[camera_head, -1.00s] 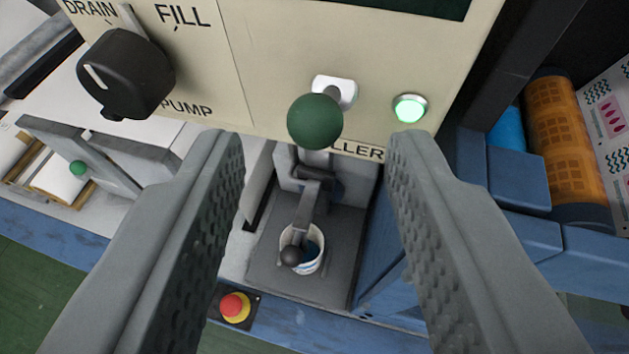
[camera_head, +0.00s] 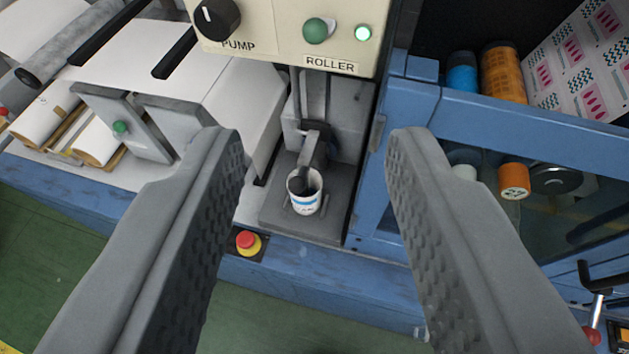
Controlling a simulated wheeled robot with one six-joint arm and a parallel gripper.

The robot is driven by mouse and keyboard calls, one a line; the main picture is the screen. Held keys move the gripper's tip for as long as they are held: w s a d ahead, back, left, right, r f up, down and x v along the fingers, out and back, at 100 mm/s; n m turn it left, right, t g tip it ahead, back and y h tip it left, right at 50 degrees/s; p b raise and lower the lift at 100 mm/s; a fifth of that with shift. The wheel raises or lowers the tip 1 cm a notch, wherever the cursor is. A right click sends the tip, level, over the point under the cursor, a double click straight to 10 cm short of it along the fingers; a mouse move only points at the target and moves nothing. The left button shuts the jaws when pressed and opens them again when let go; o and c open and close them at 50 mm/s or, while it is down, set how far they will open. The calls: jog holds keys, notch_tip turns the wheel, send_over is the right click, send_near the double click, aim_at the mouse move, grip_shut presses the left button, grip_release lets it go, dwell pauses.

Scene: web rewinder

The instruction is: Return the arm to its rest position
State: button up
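My gripper (camera_head: 318,150) is open and empty, with its two grey ridged fingers wide apart in the foreground. Between and beyond the fingers is the machine's front. A white cup (camera_head: 304,203) with a blue band stands below the panel on a grey plate (camera_head: 330,222), under a dark nozzle or arm. My fingers touch none of these.
A red and yellow emergency stop (camera_head: 248,242) sits on the blue front rail (camera_head: 300,278). White rolls (camera_head: 98,142) lie at left. At right is a blue frame (camera_head: 540,123) with orange rolls (camera_head: 505,75) and a printed web (camera_head: 585,60). Green floor (camera_head: 270,318) shows below.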

dwell(0.4)
jog(key=s+a+f+t, duration=0.1)
jog(key=s+f, duration=0.2)
jog(key=f, duration=0.7)
jog(key=s+a+f+t, duration=0.1)
jog(key=s+f, duration=0.3)
jog(key=f, duration=0.7)
jog(key=s+a+f+t, duration=0.1)
jog(key=s+f, duration=0.3)
jog(key=f, duration=0.6)
jog(key=shift+s+a+f+n+t, duration=0.15)
jog(key=shift+a+f+n+t, duration=0.15)
jog(key=shift+a, duration=0.35)
